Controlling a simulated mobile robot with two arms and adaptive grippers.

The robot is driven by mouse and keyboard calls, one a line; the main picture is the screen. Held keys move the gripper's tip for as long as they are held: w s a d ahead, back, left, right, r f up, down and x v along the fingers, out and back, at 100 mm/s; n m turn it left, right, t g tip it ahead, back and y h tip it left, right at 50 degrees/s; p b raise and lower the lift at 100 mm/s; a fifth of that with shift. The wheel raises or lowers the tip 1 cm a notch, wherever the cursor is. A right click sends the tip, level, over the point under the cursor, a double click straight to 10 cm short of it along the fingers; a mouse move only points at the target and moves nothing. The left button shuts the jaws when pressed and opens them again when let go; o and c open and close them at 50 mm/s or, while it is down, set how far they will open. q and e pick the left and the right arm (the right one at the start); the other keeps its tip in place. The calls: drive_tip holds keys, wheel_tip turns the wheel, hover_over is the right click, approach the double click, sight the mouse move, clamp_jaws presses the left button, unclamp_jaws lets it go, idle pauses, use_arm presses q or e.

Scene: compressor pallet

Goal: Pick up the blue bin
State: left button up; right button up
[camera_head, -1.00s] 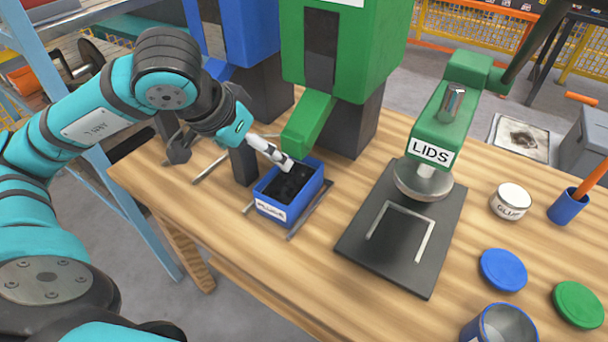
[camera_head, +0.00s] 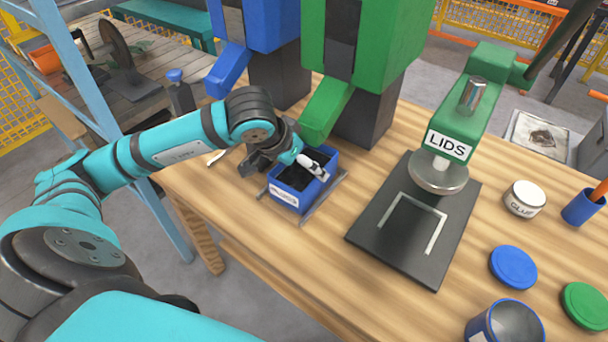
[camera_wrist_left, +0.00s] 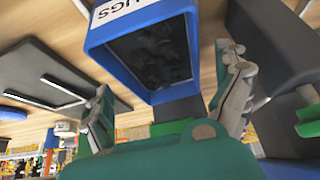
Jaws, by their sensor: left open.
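The blue bin (camera_head: 291,198) stands on metal rails on the wooden table, below the green dispenser's chute. It holds dark pieces and has a white label on its front. My left gripper (camera_head: 313,166) is over the bin's back part, with a pale finger showing above the opening. In the left wrist view the bin (camera_wrist_left: 112,72) is upside down, with part of the label and the dark contents showing. The left gripper's two fingers (camera_wrist_left: 168,98) are spread wide, one on each side of the bin, without a visible grip on it. My right gripper is not in view.
The green dispenser (camera_head: 392,50) stands right behind the bin. The lid press (camera_head: 440,160) with its dark base is to the right. A glue pot (camera_head: 525,198), a blue lid (camera_head: 513,267), a green lid (camera_head: 586,305) and an open can (camera_head: 505,325) lie further right.

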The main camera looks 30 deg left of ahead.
sight(303, 186)
use_arm(q)
drive_tip(key=x, duration=0.3)
drive_tip(key=shift+w+f, duration=0.1)
drive_tip(key=shift+f, duration=0.1)
drive_tip(key=shift+f+b, duration=0.2)
drive_tip(key=shift+b, duration=0.25)
idle(0.4)
idle(0.3)
drive_tip(key=c, duration=1.3)
